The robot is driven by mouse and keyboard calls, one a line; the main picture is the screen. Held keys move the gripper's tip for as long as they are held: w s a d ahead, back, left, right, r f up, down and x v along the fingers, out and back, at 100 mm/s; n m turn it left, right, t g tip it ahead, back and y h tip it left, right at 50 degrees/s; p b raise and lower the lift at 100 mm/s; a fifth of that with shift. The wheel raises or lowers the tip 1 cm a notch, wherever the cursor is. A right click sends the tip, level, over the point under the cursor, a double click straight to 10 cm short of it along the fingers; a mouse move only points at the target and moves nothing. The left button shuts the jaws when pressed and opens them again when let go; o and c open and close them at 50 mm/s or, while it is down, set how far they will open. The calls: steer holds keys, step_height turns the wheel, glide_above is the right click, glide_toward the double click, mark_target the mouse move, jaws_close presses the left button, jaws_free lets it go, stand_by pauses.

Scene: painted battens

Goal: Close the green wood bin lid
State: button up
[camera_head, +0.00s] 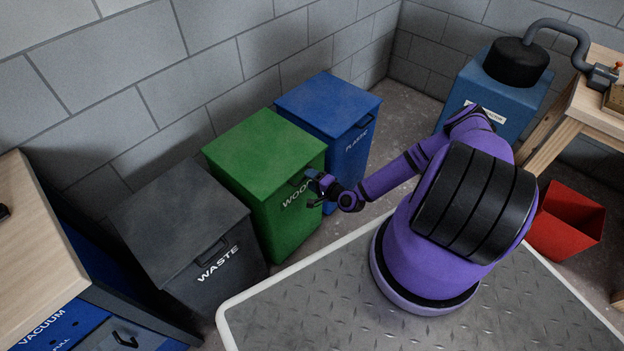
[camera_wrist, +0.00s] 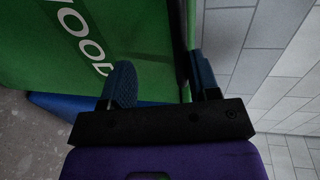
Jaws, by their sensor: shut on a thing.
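The green wood bin (camera_head: 288,228) stands between the waste and plastic bins, with "WOOD" on its front. Its lid (camera_head: 262,146) lies flat on top and looks down; no gap shows in the head view. My gripper (camera_head: 317,188) is at the front right of the bin, just below the lid's front edge. In the wrist view my gripper (camera_wrist: 162,80) has one finger against the green front and the other beyond the lid edge. It is shut on the lid's dark handle, which is mostly hidden by the fingers.
The dark waste bin (camera_head: 180,230) stands close on the left and the blue plastic bin (camera_head: 328,105) close on the right, both with lids down. A grey block wall is behind. A wooden bench (camera_head: 30,250) is at far left, a red bin (camera_head: 565,222) at right.

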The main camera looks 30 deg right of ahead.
steer(key=shift+s+f, duration=0.2)
steer(key=shift+f, duration=0.05)
steer(key=v, duration=1)
steer(key=shift+s+d+r, duration=0.15)
steer(key=shift+s+r, duration=0.05)
steer(key=shift+r, duration=0.05)
steer(key=shift+d, duration=0.1)
